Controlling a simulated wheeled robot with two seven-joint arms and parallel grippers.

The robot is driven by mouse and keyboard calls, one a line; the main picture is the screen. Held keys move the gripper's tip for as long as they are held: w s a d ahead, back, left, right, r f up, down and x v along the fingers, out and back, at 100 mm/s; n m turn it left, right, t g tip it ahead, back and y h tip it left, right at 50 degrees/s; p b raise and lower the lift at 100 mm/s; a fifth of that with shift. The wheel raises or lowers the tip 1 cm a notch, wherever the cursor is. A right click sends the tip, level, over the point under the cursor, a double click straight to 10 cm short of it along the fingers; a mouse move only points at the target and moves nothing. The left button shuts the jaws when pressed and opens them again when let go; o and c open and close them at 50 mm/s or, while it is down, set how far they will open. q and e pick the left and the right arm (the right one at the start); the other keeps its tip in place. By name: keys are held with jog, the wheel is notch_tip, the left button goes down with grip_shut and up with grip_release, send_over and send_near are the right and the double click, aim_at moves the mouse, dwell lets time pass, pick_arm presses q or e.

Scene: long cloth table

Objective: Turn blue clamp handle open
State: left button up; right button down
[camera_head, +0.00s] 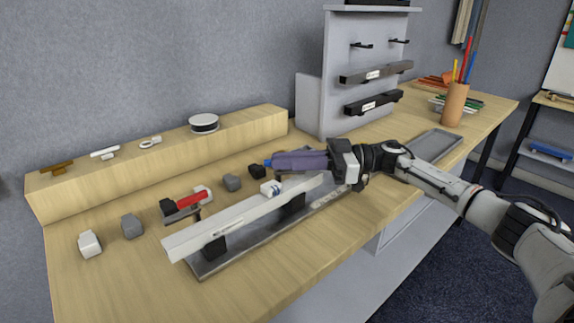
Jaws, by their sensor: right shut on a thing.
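The blue clamp handle (268,163) shows only as a small blue tip at the end of my right gripper's fingers; the rest is hidden by them. My right gripper (280,161) reaches in from the right, its fingers pointing left, and is shut on the blue handle. Below it a long white bar (230,222) lies on dark supports above a grey metal base (245,253). A red clamp handle (192,200) stands beside the bar's left part. My left gripper is not in view.
Several small grey and black blocks, such as a light one (89,244), stand behind the bar. A wooden ledge (240,126) with small parts runs along the wall. A grey rack (340,50), a pencil cup (455,104) and a grey tray (437,146) stand to the right. The front left tabletop is clear.

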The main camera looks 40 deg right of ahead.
dwell(0.5)
jog(key=c, duration=2.1)
grip_release()
jog(key=b+v, duration=0.1)
jog(key=v, duration=0.8)
jog(key=shift+d, duration=0.25)
jog(key=shift+s+d, duration=0.25)
jog(key=shift+d, duration=0.1)
jog(key=shift+o, duration=0.4)
